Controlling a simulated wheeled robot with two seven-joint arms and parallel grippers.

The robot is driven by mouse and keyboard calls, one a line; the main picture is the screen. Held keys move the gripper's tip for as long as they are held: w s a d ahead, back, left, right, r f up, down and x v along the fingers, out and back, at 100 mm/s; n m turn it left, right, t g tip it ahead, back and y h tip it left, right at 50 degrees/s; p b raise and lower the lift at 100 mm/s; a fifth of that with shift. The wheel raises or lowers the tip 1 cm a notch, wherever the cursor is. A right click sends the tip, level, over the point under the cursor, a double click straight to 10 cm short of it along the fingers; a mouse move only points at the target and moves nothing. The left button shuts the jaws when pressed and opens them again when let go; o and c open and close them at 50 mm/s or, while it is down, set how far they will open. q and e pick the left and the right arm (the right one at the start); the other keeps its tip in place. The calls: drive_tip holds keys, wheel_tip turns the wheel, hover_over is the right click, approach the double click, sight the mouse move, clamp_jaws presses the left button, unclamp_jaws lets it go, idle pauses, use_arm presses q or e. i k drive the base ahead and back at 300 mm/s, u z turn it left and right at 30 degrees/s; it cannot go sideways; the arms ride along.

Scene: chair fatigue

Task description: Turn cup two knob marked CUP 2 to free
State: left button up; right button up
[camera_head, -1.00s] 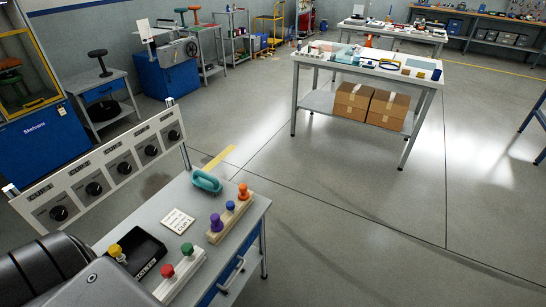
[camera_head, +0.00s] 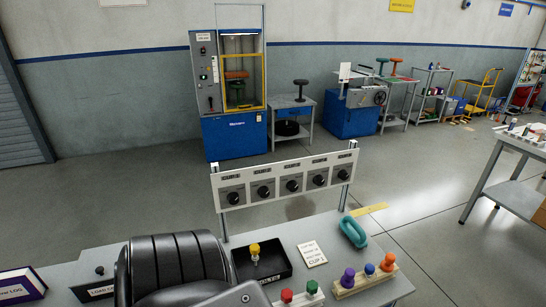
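A pale upright panel (camera_head: 285,180) on two posts carries a row of several black knobs, each on its own grey plate. Small labels above the knobs are too small to read surely. The second knob from the left (camera_head: 264,191) would match CUP 2 by its place in the row. Its pointer setting cannot be made out. Nothing touches the knobs. Neither of my grippers is in view.
A blue test machine (camera_head: 233,137) stands behind.

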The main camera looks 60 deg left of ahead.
sight(264, 191)
drive_tip(key=u, duration=1.85)
